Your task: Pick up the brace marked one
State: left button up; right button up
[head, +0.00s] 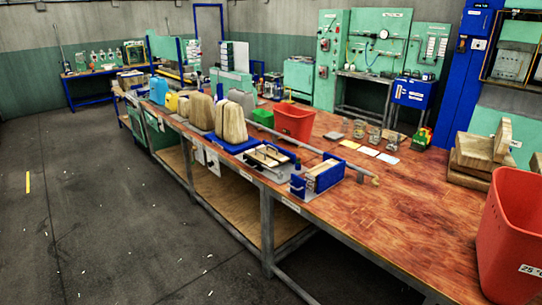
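No brace with a readable number one shows in the head view; any markings are too small to read. Possible candidates are a blue holder with wooden pieces (316,180) at the bench's near edge and a tray of pale wooden parts (266,158) left of it. A long grey bar (335,168) lies on the bench behind the holder. Stacked wooden blocks (478,157) sit on the right side of the bench. Neither of my grippers is in view.
The long wooden workbench (395,215) has clear room at its front right. A red bin (512,235) stands at its right edge and another red bin (294,123) mid-bench. Tan blocks (231,123) stand farther left. The grey floor (100,220) left of the bench is open.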

aim_at(273, 155)
jog(key=i+j+u, duration=0.3)
jog(key=i, duration=0.3)
jog(key=i+u, duration=0.3)
jog(key=i, duration=0.25)
jog(key=i+z, duration=0.1)
jog(key=i, duration=0.35)
jog(key=i+j+z, duration=0.1)
jog(key=i, duration=0.4)
jog(key=i+j+z, duration=0.15)
jog(key=i, duration=0.3)
jog(key=i+j+z, duration=0.1)
jog(key=i, duration=0.35)
jog(key=i+j+z, duration=0.1)
jog(key=i+j, duration=0.2)
jog(key=i, duration=0.15)
jog(key=i+j+z, duration=0.6)
jog(key=i, duration=0.15)
